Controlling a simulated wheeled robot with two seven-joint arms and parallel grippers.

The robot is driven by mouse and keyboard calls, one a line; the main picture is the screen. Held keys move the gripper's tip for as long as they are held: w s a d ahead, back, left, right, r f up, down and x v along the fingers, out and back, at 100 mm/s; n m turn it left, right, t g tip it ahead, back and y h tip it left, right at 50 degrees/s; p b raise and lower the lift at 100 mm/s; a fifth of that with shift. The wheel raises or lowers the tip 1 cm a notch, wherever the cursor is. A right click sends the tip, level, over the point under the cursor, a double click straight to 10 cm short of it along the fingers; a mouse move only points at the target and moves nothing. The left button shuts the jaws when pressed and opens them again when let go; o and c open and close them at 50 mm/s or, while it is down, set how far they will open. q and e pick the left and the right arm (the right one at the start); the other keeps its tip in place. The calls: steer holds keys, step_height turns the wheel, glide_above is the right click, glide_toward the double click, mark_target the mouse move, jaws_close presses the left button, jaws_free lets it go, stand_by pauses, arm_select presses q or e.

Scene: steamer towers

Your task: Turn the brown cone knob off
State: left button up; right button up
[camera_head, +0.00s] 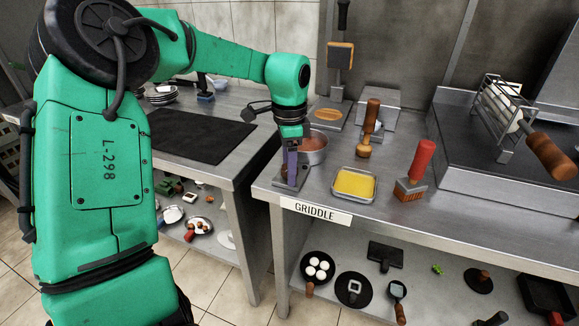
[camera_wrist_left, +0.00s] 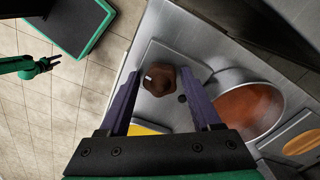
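The brown knob (camera_wrist_left: 160,80) shows in the left wrist view on a square metal plate (camera_wrist_left: 152,52). It has a lobed outline and a small white mark on its left side. A dark dot is on the plate at its lower right. My left gripper (camera_wrist_left: 160,76) is open, with one purple finger on each side of the knob and visible gaps between. Its height over the knob is hard to tell. In the head view my left gripper (camera_head: 290,166) points down over the plate (camera_head: 299,176), and the knob is not distinguishable there.
A pot of reddish-brown sauce (camera_head: 314,147) stands close behind the gripper. A yellow-filled tray (camera_head: 354,184), a red-handled brush (camera_head: 416,172) and a wooden-handled tool (camera_head: 369,130) stand to the right. The counter's front edge carries a GRIDDLE label (camera_head: 315,212).

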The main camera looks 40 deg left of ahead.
arm_select(q)
steer(key=m, duration=0.3)
steer(key=shift+r+m+p, duration=0.2)
steer(key=shift+m+p, duration=0.1)
steer(key=shift+p, duration=0.1)
steer(key=shift+f+m, duration=0.15)
steer(key=shift+m, duration=1.05)
steer(key=shift+m+p, duration=0.3)
steer(key=shift+m, duration=0.8)
steer(key=m, duration=0.3)
steer(key=shift+m, duration=0.4)
steer(key=m+p, duration=0.1)
steer(key=m, duration=0.2)
steer(key=shift+m, duration=1.2)
